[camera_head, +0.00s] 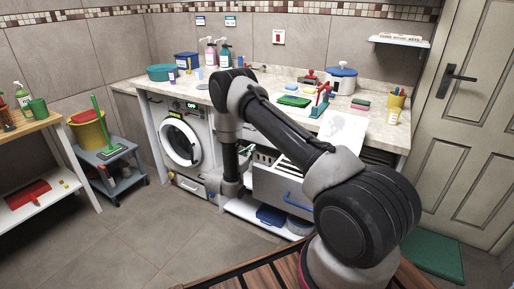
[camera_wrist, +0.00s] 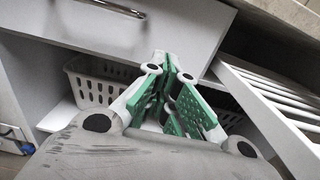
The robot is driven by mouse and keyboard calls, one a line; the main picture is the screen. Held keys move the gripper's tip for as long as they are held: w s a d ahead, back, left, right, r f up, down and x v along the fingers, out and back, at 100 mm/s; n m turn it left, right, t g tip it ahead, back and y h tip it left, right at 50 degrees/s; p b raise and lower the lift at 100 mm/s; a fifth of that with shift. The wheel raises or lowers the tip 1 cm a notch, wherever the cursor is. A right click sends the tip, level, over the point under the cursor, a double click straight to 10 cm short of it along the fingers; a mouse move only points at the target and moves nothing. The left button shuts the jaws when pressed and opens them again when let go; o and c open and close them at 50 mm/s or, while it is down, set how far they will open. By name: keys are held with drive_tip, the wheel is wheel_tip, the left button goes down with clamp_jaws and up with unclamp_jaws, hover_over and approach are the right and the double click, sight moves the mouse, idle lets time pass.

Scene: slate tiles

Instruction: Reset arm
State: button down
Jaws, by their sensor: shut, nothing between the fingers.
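My gripper (camera_wrist: 166,72) shows in the wrist view with its green-padded fingers together and nothing between them. It points toward the space under a white drawer front (camera_wrist: 150,25). A white perforated basket (camera_wrist: 95,80) stands behind the fingers, apart from them as far as I can tell. In the head view my arm reaches across the middle, bends at the top and hangs down before the counter. The fingers themselves cannot be made out there.
A drawer with a blue handle (camera_head: 286,190) stands pulled out under the counter (camera_head: 250,88). A white washing machine (camera_head: 183,148) is left of the arm. A grey cart (camera_head: 112,160) and a wooden table (camera_head: 30,128) stand at left. Floor between them is clear.

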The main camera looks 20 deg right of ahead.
drive_tip(key=s+d+r+m+g+h, duration=0.1)
drive_tip(key=s+d+r+m+g, duration=0.15)
drive_tip(key=r, duration=0.55)
drive_tip(key=s+d+r+m+g+h, duration=0.1)
drive_tip(key=s+d+r+m+g, duration=0.2)
drive_tip(key=r, duration=0.4)
drive_tip(key=s+d+r+m+g+y, duration=0.2)
drive_tip(key=s+d+r+m+g, duration=0.1)
drive_tip(key=s+r+m, duration=0.4)
drive_tip(key=s+d+r+m+g+y, duration=0.2)
drive_tip(key=s+d+r+m+g, duration=0.15)
drive_tip(key=s+r, duration=0.4)
drive_tip(key=s+a+r+m+t+y, duration=0.2)
drive_tip(key=s+a+m+y, duration=0.1)
drive_tip(key=s, duration=0.5)
drive_tip(key=s+a+r+m+t+y, duration=0.1)
drive_tip(key=s+a+r+m+y, duration=0.1)
drive_tip(key=s+a+y, duration=0.3)
drive_tip(key=s+a+r+m+t+y, duration=0.2)
drive_tip(key=s+a+r+m+y, duration=0.1)
drive_tip(key=s, duration=0.9)
drive_tip(key=shift+a+m+t+y, duration=0.3)
drive_tip(key=shift+a+m+y, duration=0.3)
drive_tip(key=shift+y, duration=0.2)
